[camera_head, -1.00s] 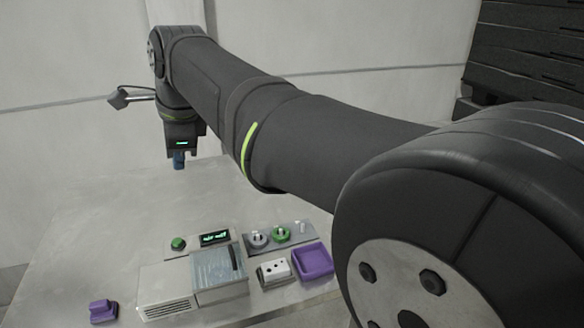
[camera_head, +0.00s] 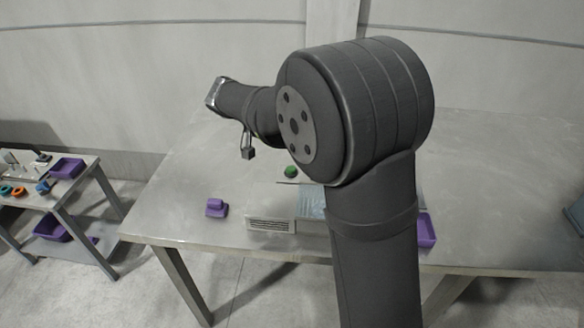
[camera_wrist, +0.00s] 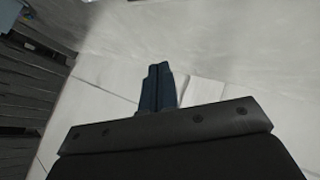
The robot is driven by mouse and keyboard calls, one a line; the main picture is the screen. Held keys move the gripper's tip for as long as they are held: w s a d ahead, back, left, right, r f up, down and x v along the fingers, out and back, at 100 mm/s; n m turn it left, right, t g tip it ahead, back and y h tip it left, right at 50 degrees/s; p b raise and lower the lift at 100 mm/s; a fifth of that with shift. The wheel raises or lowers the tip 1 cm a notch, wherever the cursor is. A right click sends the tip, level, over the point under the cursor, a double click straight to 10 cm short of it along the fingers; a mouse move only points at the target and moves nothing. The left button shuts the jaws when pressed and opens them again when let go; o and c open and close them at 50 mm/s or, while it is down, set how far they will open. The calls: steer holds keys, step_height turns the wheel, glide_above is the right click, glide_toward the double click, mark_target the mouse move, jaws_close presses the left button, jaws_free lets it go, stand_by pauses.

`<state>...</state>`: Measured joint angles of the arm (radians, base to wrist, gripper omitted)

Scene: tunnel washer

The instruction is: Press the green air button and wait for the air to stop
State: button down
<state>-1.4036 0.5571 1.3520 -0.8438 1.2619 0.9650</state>
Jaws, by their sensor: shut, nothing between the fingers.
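The green air button (camera_head: 291,171) is a round green knob on the table, just left of my arm in the head view. The washer's pale lidded box (camera_head: 312,203) and grey vented housing (camera_head: 270,224) stand in front of it, partly behind my arm. The display and the other knobs are hidden by the arm. In the wrist view my gripper (camera_wrist: 158,72) shows two dark blue fingers, closed together and empty. They point at pale floor or wall, and the button is not in that view.
A purple block (camera_head: 216,208) sits left of the vented housing, and a purple tray (camera_head: 427,231) shows right of my arm. A side table (camera_head: 90,160) with trays and rings stands at far left. Dark stacked crates (camera_wrist: 25,95) edge the wrist view.

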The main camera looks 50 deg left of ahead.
mark_target(287, 170)
steer(key=shift+f, duration=0.15)
steer(key=shift+f, duration=4.3)
steer(key=shift+f, duration=0.1)
steer(key=shift+f, duration=0.3)
steer(key=shift+f, duration=0.5)
steer(key=shift+r, duration=0.95)
steer(key=shift+r, duration=2.5)
